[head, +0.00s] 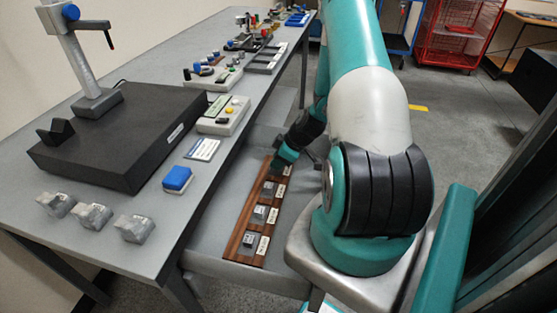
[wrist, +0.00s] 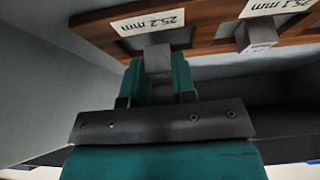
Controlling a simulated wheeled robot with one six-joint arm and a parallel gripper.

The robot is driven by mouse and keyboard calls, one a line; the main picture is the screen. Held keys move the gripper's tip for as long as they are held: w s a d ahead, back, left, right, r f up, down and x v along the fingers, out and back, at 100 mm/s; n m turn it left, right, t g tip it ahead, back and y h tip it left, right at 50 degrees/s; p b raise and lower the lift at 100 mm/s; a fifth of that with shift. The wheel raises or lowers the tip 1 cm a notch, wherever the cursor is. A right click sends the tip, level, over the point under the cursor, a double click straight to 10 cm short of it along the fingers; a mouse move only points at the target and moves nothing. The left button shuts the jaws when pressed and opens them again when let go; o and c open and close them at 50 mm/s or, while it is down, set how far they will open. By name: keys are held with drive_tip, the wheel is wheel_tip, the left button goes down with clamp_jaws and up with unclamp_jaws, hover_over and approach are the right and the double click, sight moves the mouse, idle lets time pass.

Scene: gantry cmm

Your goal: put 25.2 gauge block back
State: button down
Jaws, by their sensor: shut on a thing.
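The wooden gauge block rack (head: 235,243) lies on a grey lower shelf beside the bench, with white labels along its right side. In the wrist view the rack (wrist: 210,42) crosses the top, with a label reading 25.2 mm (wrist: 148,22). My gripper (wrist: 158,78) is shut on a small grey block, the 25.2 gauge block (wrist: 157,58), directly in front of that label. The block overlaps the rack in the picture; whether it is seated in its place I cannot tell. In the head view my gripper (head: 284,158) is at the rack's far end, and the held block is hidden.
Another grey block (wrist: 257,38) stands by the 25.1 mm label (wrist: 275,7). Nearer blocks (head: 250,239) stand in the rack. The bench (head: 150,255) on the left holds a black plate (head: 120,130), a blue-topped box (head: 177,179) and grey metal pieces (head: 133,228).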

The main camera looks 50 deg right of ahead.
drive_tip(key=shift+f+b, duration=0.55)
drive_tip(key=shift+f, duration=0.1)
idle(0.4)
drive_tip(key=c, duration=0.7)
unclamp_jaws()
drive_tip(key=shift+r+p, duration=0.45)
drive_tip(key=shift+r, duration=0.15)
drive_tip(key=shift+o, duration=1.1)
drive_tip(key=shift+r, duration=0.35)
drive_tip(key=shift+r+p, duration=2)
drive_tip(key=shift+r, duration=0.55)
